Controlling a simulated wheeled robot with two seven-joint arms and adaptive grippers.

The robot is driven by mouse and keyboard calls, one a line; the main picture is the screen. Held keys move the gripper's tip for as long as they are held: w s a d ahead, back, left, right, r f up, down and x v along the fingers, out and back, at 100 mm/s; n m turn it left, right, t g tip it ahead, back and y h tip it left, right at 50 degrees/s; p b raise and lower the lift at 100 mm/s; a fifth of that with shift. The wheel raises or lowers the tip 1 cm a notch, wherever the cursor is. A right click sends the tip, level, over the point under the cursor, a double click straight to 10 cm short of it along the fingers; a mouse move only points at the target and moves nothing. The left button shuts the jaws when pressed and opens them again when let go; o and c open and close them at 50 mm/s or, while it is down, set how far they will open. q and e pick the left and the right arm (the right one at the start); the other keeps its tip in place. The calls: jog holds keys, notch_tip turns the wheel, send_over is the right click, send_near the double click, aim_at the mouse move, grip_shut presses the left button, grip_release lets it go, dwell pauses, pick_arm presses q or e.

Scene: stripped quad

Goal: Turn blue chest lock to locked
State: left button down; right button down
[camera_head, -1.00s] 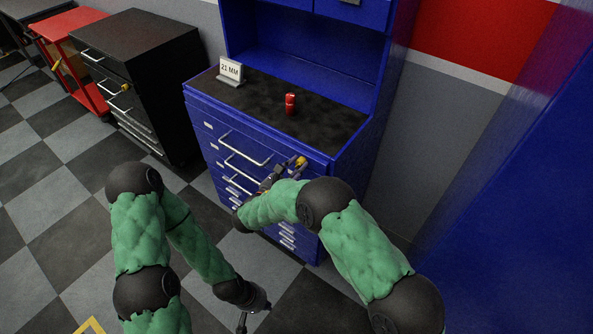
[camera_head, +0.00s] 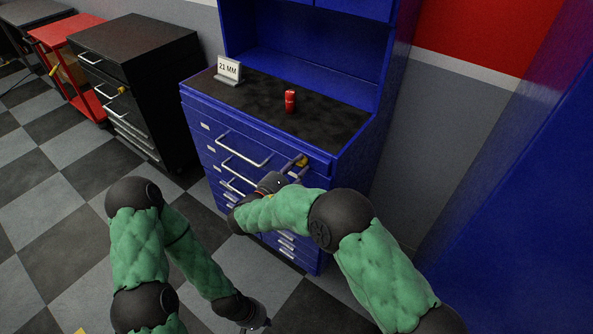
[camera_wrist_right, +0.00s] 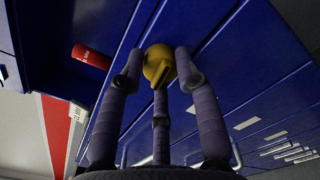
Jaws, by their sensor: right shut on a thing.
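The blue chest (camera_head: 260,143) has a dark top and a column of drawers with silver handles. Its yellow lock (camera_head: 303,159) is at the right end of the upper drawer front. The lock also shows in the right wrist view as a rounded yellow knob (camera_wrist_right: 158,62). My right gripper (camera_wrist_right: 159,75) has its fingers around this knob and is shut on it. In the head view my right gripper (camera_head: 291,172) is partly hidden by its own arm. My left gripper (camera_head: 258,323) hangs low at the bottom edge, away from the chest; its fingers are unclear.
A red can (camera_head: 290,101) and a "21 MM" sign (camera_head: 229,71) stand on the chest top. A black drawer cabinet (camera_head: 140,75) and a red cart (camera_head: 68,60) stand to the left. A blue surface (camera_head: 520,220) rises at the right. The checkered floor at left is clear.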

jog(key=shift+r+m+b, duration=0.25)
jog(key=shift+m+b, duration=0.15)
jog(key=shift+m, duration=0.3)
jog(key=shift+d, duration=0.1)
jog(key=c, duration=1)
grip_release()
jog(key=shift+o, duration=0.5)
jog(key=shift+f, duration=0.1)
notch_tip(320, 180, up, 10)
